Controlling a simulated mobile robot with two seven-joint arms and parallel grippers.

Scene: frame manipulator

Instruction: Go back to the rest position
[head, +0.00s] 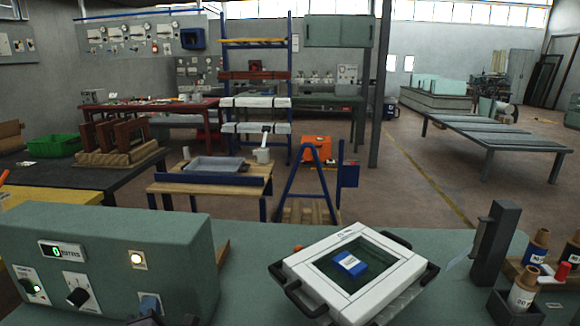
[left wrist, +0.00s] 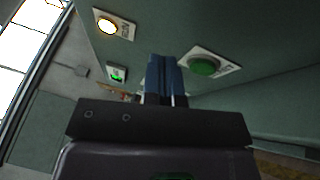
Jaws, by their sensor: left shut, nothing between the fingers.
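My left gripper (head: 150,304) shows at the bottom edge of the head view, in front of the grey-green control box (head: 130,232). In the left wrist view its two blue fingers (left wrist: 165,78) are pressed together with nothing between them. They point toward the box's front panel, close to a round green button (left wrist: 204,66). I cannot tell whether the fingertips touch the panel. The left arm is mostly out of the picture. My right gripper shows in neither view.
The box carries a lit lamp (head: 137,259), a display (head: 62,251) and a black knob (head: 78,297). A white frame (head: 310,271) with black handles and a blue block (head: 350,264) inside lies to the right. A dark upright post (head: 495,243) and bottles (head: 524,287) stand farther right.

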